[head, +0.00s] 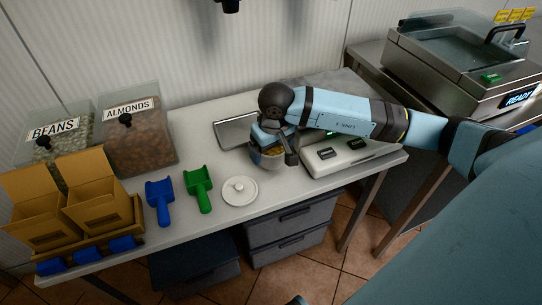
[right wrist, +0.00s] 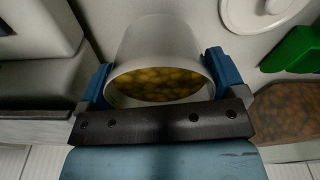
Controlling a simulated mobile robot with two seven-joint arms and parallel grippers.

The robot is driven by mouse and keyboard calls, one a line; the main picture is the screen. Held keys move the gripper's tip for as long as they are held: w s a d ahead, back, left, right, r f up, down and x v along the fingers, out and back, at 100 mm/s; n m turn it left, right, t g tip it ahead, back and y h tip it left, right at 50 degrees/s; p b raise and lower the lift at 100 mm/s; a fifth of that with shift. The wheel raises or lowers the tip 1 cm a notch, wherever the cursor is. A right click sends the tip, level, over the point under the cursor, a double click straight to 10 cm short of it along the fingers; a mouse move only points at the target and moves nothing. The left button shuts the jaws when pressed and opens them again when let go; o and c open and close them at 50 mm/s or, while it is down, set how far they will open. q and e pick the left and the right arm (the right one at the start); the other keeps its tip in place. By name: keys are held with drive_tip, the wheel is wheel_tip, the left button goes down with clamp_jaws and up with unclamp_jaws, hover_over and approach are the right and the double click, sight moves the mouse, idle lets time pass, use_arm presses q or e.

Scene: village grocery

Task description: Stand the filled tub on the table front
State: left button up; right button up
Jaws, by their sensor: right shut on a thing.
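The tub (head: 268,163) is a pale round pot with yellow-brown round pieces inside; its open mouth faces the camera in the right wrist view (right wrist: 158,45). My right gripper (head: 273,149) is shut on it, with one blue finger on each side of the rim in the right wrist view (right wrist: 160,82). In the head view the gripper hides much of the tub, and I cannot tell whether its base touches the table. The tub is over the white table (head: 215,215), behind and right of a white round lid (head: 240,191). My left gripper is not in view.
A white scale-like device (head: 345,160) stands right of the tub, a dark metal plate (head: 236,131) behind it. Blue (head: 159,200) and green (head: 198,188) scoops lie left of the lid. Almonds (head: 137,135) and beans (head: 58,140) bins and cardboard boxes (head: 95,205) stand left.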

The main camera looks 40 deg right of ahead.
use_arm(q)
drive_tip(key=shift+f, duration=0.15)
use_arm(e)
drive_tip(key=shift+f, duration=1.45)
drive_tip(key=shift+f+b, duration=0.15)
drive_tip(key=shift+b, duration=0.15)
drive_tip(key=o, duration=0.8)
drive_tip(key=shift+r, duration=0.2)
use_arm(q)
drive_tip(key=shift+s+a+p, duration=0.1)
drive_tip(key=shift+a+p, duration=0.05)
drive_tip(key=shift+p, duration=0.75)
use_arm(e)
drive_tip(key=r, duration=0.4)
drive_tip(key=s+r, duration=0.1)
drive_tip(key=r, duration=0.6)
drive_tip(key=shift+s+r, duration=0.25)
drive_tip(key=shift+r, duration=0.15)
